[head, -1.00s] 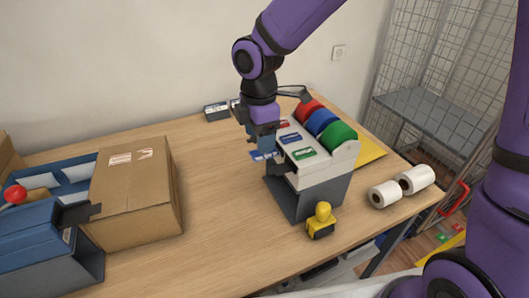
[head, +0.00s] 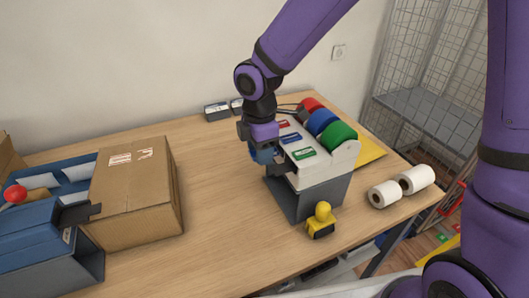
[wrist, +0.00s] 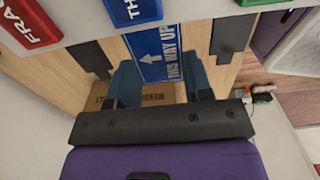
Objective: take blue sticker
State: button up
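The sticker dispenser (head: 325,180) stands on the table with red, blue (head: 321,121) and green rolls at its back and matching labels on top. In the wrist view the blue sticker (wrist: 160,48), lettered "THIS WAY UP" with a white arrow, sticks out from the dispenser's front. My gripper (head: 265,154) is at the dispenser's left side and hides the sticker in the head view. In the wrist view my gripper (wrist: 161,85) has its two blue fingers apart, with the sticker's end between and slightly beyond them. I see no pinch on it.
A yellow-handled stamp (head: 321,221) stands in front of the dispenser. White rolls (head: 400,187) lie to its right. A closed cardboard box (head: 130,190) and a blue-grey tray unit (head: 75,265) are on the left. The table between box and dispenser is clear.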

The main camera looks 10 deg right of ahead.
jog(key=shift+r, duration=0.15)
dwell(0.3)
jog(key=shift+s+a+r, duration=0.1)
jog(key=shift+a+r, duration=0.2)
jog(key=shift+r, duration=0.4)
jog(key=shift+s+a+r, duration=0.1)
jog(key=shift+a+r, duration=0.2)
jog(key=shift+r, duration=0.4)
jog(key=shift+r, duration=0.15)
notch_tip(320, 180, up, 9)
jog(key=d, duration=0.1)
jog(key=shift+w, duration=0.2)
jog(key=shift+d, duration=0.1)
jog(key=shift+s, duration=0.15)
